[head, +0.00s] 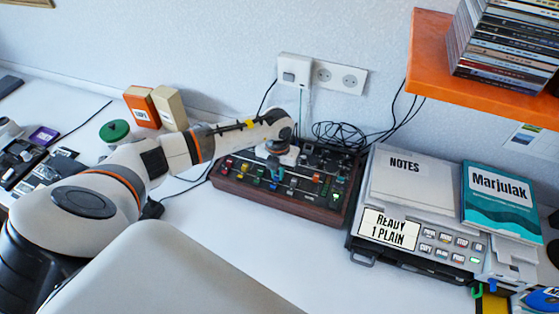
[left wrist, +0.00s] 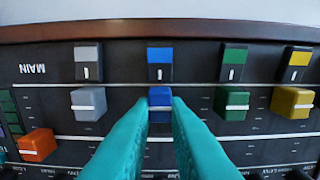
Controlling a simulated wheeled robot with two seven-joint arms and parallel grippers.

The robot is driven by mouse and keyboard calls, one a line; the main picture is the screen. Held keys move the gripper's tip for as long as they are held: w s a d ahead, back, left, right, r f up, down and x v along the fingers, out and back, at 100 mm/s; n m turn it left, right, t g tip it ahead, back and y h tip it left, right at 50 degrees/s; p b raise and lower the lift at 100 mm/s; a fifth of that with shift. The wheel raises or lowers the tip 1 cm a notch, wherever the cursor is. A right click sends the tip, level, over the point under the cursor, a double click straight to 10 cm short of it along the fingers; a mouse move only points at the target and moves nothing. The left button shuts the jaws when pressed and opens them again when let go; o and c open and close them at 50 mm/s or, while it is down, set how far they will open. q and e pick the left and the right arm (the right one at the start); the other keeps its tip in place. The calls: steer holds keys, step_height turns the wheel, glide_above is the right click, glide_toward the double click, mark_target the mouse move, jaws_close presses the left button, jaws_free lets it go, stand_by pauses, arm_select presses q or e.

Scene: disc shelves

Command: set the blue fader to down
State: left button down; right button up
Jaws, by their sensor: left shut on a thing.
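The mixer (head: 272,207) with coloured faders stands on the desk in the head view. My left gripper (head: 277,173) reaches down onto it and hides part of its panel. In the left wrist view my teal fingers (left wrist: 160,112) are shut on the blue fader cap (left wrist: 160,97). The cap is near the wooden-edge end of its track, roughly level with the grey fader (left wrist: 89,103), green fader (left wrist: 232,104) and yellow fader (left wrist: 292,102). A blue switch (left wrist: 160,62) lies just beyond it. My right gripper is not in view.
The orange fader (left wrist: 38,144) is farther from the wooden edge. A grey device with a NOTES pad (head: 404,170) stands right of the mixer. Black cables (head: 345,135) lie behind it. An orange shelf (head: 480,80) overhangs at upper right. The desk in front is clear.

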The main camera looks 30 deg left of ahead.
mark_target(278, 174)
arm_select(q)
steer(key=shift+w, duration=0.1)
steer(key=c, duration=1.4)
jaws_free()
steer(key=shift+r, duration=0.1)
step_height(278, 174, up, 12)
steer(key=b, duration=0.2)
